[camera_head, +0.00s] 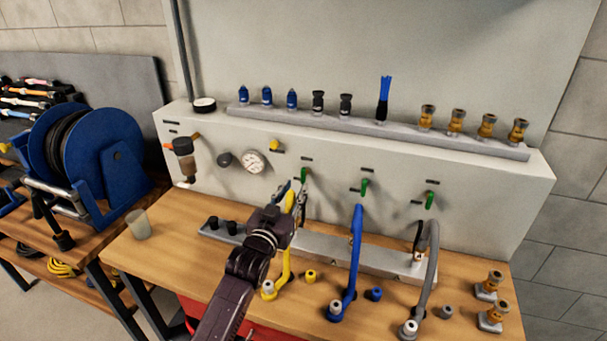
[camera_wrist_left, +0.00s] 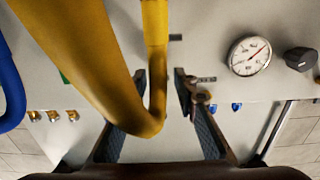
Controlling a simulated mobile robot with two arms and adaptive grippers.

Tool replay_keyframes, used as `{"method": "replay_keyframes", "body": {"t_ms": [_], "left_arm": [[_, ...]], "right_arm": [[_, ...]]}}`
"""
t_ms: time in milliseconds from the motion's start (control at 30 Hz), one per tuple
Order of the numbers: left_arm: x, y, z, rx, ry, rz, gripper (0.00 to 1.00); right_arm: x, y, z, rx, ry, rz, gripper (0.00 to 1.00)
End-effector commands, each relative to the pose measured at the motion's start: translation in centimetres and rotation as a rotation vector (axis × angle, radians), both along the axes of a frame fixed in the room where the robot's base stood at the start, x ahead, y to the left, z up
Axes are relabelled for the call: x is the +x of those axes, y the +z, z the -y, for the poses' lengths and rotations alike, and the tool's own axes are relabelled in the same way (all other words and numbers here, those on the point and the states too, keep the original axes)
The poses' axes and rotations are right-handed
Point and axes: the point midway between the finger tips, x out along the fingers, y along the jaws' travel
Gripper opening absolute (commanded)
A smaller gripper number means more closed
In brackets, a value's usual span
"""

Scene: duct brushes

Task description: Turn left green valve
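The left green valve (camera_head: 303,175) is on the grey panel in the head view, the leftmost of three green valve handles. My left gripper (camera_head: 294,192) is in front of the panel, just below and left of that valve, beside the yellow hose (camera_head: 287,240). In the left wrist view the fingers of my left gripper (camera_wrist_left: 164,78) stand apart. The yellow hose (camera_wrist_left: 112,70) crosses that view close to the camera and overlaps the gap between the fingers. I cannot make out the left valve there. My right gripper is not in view.
The middle green valve (camera_head: 364,187) and right green valve (camera_head: 429,199) sit along the panel. A blue hose (camera_head: 355,250) and a grey hose (camera_head: 429,270) rise from the bench. A pressure gauge (camera_head: 254,162) is left of the valves.

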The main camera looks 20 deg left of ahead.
Motion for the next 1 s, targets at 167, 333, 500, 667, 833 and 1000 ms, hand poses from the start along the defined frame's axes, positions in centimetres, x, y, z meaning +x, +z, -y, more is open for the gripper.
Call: {"method": "replay_keyframes", "body": {"t_ms": [167,333,500,667,833,1000], "left_arm": [[2.7,0.3,0.1,0.0,0.0,0.0,0.27],[4.8,0.2,0.2,0.0,0.0,-0.001,0.27],[5.9,0.1,0.2,0.0,0.0,-0.001,0.27],[6.2,0.1,0.3,0.0,0.0,0.0,0.27],[6.2,0.1,0.3,0.0,0.0,0.0,0.27],[6.2,0.0,0.2,0.0,0.0,0.0,0.1]], "right_arm": [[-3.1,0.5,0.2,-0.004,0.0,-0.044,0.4],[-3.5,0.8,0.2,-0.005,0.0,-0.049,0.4],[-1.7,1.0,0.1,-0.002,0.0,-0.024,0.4],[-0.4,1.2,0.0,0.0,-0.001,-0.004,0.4],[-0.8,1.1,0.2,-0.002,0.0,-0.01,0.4],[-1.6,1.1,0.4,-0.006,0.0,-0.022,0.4]]}}
